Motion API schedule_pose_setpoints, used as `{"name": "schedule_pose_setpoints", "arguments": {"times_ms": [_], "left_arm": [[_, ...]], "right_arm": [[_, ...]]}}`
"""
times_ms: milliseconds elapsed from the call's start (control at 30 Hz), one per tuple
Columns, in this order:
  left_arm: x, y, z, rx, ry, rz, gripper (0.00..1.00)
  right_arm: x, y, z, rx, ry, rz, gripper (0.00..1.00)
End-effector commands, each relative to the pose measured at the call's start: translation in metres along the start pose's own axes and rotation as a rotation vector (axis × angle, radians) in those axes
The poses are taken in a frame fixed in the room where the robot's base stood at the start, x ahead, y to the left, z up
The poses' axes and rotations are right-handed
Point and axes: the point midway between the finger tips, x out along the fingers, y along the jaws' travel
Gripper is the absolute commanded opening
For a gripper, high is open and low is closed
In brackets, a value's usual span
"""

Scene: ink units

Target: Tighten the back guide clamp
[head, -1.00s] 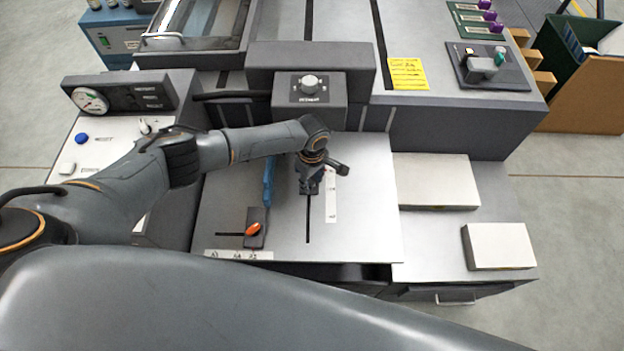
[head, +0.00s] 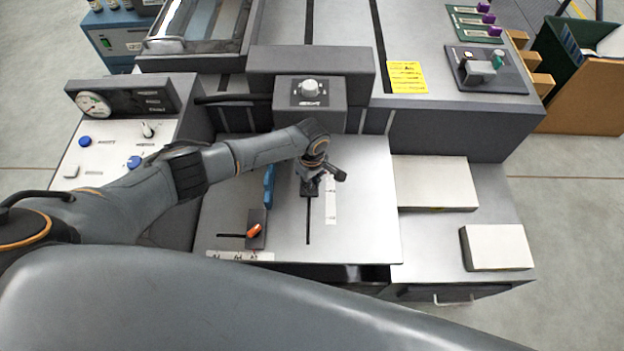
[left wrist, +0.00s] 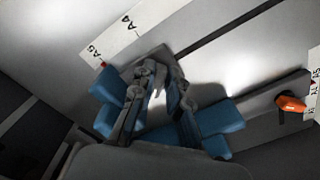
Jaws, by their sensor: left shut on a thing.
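My left gripper (head: 311,186) points down over the long slot in the grey feed table (head: 362,225). It is shut on the back guide clamp, whose dark base (head: 309,191) shows just under it. The clamp's lever is hidden by the fingers. In the left wrist view my left gripper (left wrist: 163,92) has blue pieces beside both fingers; I cannot tell whether they are guide or finger parts. A white scale (head: 331,203) lies right of the slot, and a red mark (left wrist: 103,65) shows at A5. My right gripper is not in view.
A second clamp with an orange lever (head: 254,231) sits front left, below a blue guide bar (head: 269,186). A dark housing with a knob (head: 310,91) stands behind. Two pale stacks (head: 434,184) (head: 497,247) lie right. A control panel (head: 97,150) is left.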

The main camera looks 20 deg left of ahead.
Motion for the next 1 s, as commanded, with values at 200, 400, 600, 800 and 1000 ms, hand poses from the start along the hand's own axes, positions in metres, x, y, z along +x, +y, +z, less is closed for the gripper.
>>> {"name": "schedule_pose_setpoints", "arguments": {"times_ms": [200, 400, 600, 800, 1000], "left_arm": [[-0.003, -0.004, 0.003, 0.161, -0.007, -0.003, 0.0], [-0.001, -0.005, 0.001, 0.351, -0.004, -0.002, 0.0], [0.0, -0.008, -0.001, 0.542, -0.003, -0.002, 0.0], [0.0, -0.009, -0.002, 0.734, -0.003, -0.001, 0.0], [0.0, -0.01, -0.004, 0.924, -0.002, 0.0, 0.0]], "right_arm": [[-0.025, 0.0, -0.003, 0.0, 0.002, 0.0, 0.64], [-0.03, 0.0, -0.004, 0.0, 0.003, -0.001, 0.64], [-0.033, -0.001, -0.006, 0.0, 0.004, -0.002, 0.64], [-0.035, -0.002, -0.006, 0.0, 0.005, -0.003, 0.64], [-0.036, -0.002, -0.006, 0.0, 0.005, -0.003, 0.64]]}}
